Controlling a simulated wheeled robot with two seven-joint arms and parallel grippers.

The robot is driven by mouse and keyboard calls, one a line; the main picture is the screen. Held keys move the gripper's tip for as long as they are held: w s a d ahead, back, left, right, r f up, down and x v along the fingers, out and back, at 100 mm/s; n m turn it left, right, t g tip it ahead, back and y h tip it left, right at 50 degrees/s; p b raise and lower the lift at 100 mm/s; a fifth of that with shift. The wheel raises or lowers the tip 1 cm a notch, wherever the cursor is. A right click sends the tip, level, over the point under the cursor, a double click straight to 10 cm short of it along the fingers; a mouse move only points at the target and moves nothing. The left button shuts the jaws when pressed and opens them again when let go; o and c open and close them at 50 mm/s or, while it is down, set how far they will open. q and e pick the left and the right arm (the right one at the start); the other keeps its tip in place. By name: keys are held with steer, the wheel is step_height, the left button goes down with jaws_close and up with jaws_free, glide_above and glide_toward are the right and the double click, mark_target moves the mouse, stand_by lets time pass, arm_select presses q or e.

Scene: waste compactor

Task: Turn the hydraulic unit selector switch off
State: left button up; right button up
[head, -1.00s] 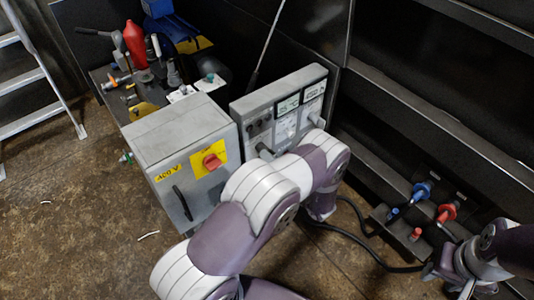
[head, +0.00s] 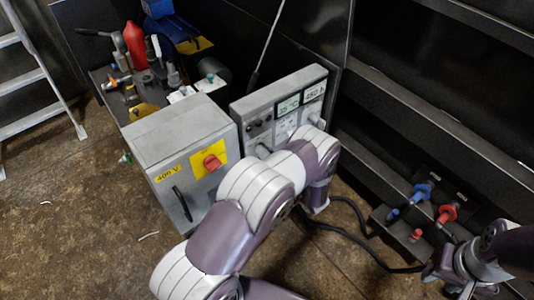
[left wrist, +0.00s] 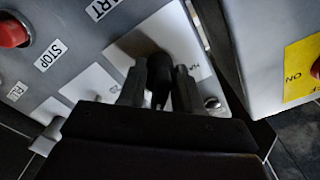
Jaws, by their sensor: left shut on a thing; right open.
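The grey control panel (head: 262,104) stands behind the grey cabinet in the head view. In the left wrist view, the black selector switch (left wrist: 158,76) sits on a white label plate on that panel. My left gripper (left wrist: 158,92) is shut on it, with a finger on each side. The plate's lettering is only partly readable. In the head view my left arm covers the panel's lower part and hides the switch. My right gripper (head: 447,276) is open and empty at the lower right.
The grey cabinet (head: 185,140) with a 400 V label and a red rotary switch (head: 211,162) stands close left of the panel. A red push button (left wrist: 12,32) is on the panel. Blue and red connectors (head: 446,213) and black hoses lie at right. A ladder stands at far left.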

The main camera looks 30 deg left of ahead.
arm_select(q)
steer(key=n+b, duration=0.1)
steer(key=n, duration=0.3)
steer(key=shift+f, duration=0.1)
steer(key=shift+n+b, duration=0.3)
steer(key=shift+n, duration=1.8)
steer(key=o, duration=0.7)
steer(key=v, duration=1.2)
steer(key=shift+s+d, duration=0.25)
steer(key=shift+d, duration=0.1)
